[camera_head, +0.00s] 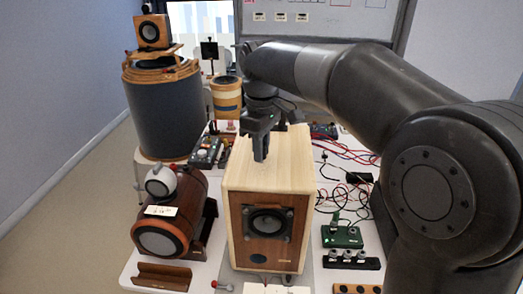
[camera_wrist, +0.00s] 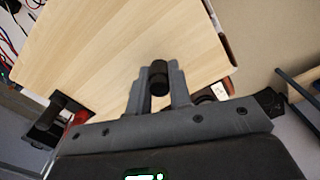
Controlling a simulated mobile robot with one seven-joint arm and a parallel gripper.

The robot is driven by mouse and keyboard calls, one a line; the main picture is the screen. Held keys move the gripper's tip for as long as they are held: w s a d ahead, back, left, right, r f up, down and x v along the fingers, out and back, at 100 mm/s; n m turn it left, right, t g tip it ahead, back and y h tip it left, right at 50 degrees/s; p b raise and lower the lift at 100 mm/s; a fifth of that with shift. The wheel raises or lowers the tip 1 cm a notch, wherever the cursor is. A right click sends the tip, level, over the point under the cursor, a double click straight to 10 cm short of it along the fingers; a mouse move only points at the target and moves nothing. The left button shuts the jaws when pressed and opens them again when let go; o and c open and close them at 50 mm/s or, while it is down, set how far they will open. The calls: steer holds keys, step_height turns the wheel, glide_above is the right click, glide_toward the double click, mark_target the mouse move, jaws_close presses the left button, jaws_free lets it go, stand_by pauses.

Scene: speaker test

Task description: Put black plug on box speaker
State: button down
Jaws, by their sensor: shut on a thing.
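The box speaker (camera_head: 240,170) is a pale wooden box with a reddish-brown front and a dark round driver. It stands on the white table, and its pale top (camera_wrist: 110,40) fills much of the wrist view. My gripper (camera_head: 261,157) points down over the speaker's top. In the wrist view my gripper (camera_wrist: 160,85) is shut on the black plug (camera_wrist: 159,72), a small dark cylinder between the fingertips. I cannot tell whether the plug touches the speaker's top. In the head view the plug is not clear to see between the fingers.
A round wooden speaker (camera_head: 163,243) stands close on the left. A green circuit board (camera_head: 342,237) and loose wires lie on the right. A large dark cylinder (camera_head: 163,110) carrying a small speaker (camera_head: 151,32) stands at the back left. A whiteboard (camera_head: 320,20) is behind.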

steer(key=shift+f, duration=0.4)
steer(key=shift+f, duration=0.15)
steer(key=c, duration=1.3)
jaws_free()
step_height(320, 180, up, 12)
steer(key=shift+r, duration=0.15)
steer(key=shift+s+d+f+m+t, duration=0.95)
steer(key=shift+s+d+f+m, duration=1.3)
steer(key=shift+s+d+f, duration=0.95)
steer(key=shift+s+d+f+m+t, duration=0.9)
steer(key=shift+s+d+f+m, duration=1.5)
steer(key=shift+s+d, duration=1.45)
steer(key=shift+s+d+f+m+t, duration=0.95)
steer(key=shift+s+d+f+m, duration=1.2)
steer(key=shift+s+d+f, duration=1.35)
